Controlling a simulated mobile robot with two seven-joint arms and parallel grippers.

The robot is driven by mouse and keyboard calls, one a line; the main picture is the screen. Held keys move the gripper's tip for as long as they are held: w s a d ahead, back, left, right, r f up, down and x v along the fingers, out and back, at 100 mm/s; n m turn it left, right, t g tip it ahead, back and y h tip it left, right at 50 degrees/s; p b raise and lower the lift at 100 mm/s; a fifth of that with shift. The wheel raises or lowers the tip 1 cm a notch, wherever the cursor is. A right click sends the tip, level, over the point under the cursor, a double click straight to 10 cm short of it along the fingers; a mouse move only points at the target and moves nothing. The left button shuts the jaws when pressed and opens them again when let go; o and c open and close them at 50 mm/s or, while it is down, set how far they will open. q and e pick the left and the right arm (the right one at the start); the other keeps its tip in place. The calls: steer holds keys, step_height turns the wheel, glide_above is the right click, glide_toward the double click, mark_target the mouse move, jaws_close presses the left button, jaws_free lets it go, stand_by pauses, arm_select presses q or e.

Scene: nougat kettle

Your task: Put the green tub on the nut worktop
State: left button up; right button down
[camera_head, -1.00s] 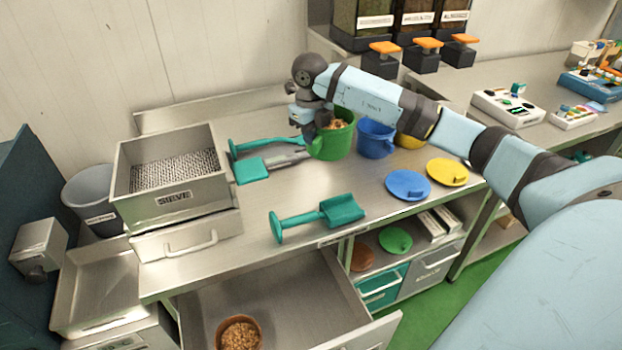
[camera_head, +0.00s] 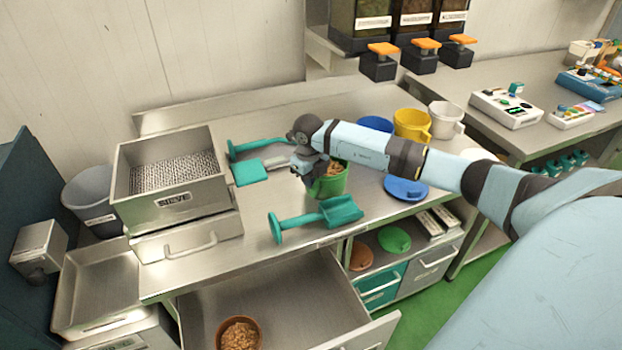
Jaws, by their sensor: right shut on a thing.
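The green tub (camera_head: 332,186), filled with brown nut-like pieces, is in the middle of the head view. My right gripper (camera_head: 316,172) is shut on its left rim. The tub appears upright, just behind a teal scoop (camera_head: 340,211). I cannot tell whether its base touches the steel worktop (camera_head: 240,266) below it. No label in view tells which surface is the nut worktop. My right arm comes in from the right and hides part of the tub's surroundings. My left gripper is out of view.
A steel sieve box (camera_head: 174,200) stands at the left. More teal scoops (camera_head: 250,173) lie behind the tub. Blue (camera_head: 375,124), yellow (camera_head: 412,124) and white (camera_head: 446,118) tubs stand at the back right. A blue lid (camera_head: 405,189) lies right. An open drawer (camera_head: 290,300) juts out in front, holding a brown bowl (camera_head: 239,334).

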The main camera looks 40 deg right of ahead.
steer(key=shift+f, duration=0.1)
steer(key=c, duration=1.3)
jaws_free()
steer(key=shift+o, duration=0.2)
steer(key=shift+r, duration=0.35)
step_height(320, 180, up, 12)
steer(key=b, duration=0.1)
steer(key=shift+a+f, duration=0.15)
steer(key=shift+a, duration=0.2)
steer(key=shift+s, duration=0.1)
